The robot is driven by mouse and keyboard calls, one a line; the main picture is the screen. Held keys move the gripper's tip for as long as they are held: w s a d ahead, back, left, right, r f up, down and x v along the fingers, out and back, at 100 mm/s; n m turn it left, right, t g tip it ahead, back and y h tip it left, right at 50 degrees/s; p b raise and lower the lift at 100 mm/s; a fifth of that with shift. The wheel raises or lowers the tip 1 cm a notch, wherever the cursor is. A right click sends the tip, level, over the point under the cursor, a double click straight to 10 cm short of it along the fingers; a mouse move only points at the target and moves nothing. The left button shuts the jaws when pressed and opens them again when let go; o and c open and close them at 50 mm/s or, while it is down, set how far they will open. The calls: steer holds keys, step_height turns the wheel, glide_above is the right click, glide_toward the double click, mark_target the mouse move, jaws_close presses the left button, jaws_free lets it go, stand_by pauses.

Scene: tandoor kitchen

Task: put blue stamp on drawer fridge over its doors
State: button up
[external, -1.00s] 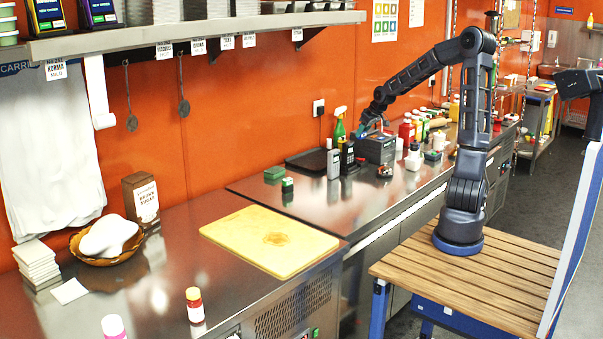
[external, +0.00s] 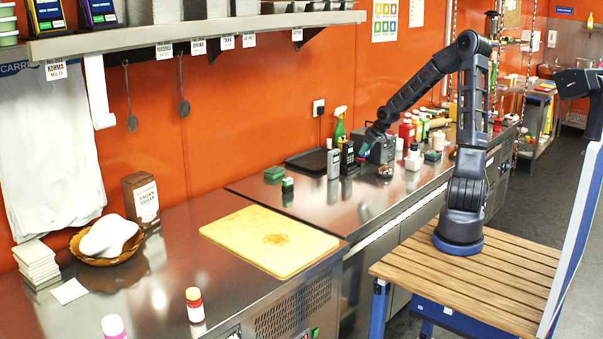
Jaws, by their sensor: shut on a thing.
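My gripper (external: 367,143) is at the end of the outstretched arm, low over the far steel counter, by the dark grey box. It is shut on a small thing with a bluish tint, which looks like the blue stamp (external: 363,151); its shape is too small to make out. The drawer fridge looks to be the far steel counter unit (external: 330,193), with its door fronts (external: 408,222) facing the wooden table; a wide bare strip of its top lies in front of the crowded items.
Near my gripper stand a dark grey box (external: 383,150), a black card-reader-like device (external: 348,157), a grey device (external: 333,163), a green spray bottle (external: 340,132) and several bottles (external: 413,157). Green blocks (external: 287,185) sit farther left. A yellow cutting board (external: 270,240) lies on the near counter.

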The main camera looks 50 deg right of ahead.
steer(key=shift+f, duration=5.85)
steer(key=shift+f, duration=0.1)
steer(key=o, duration=1)
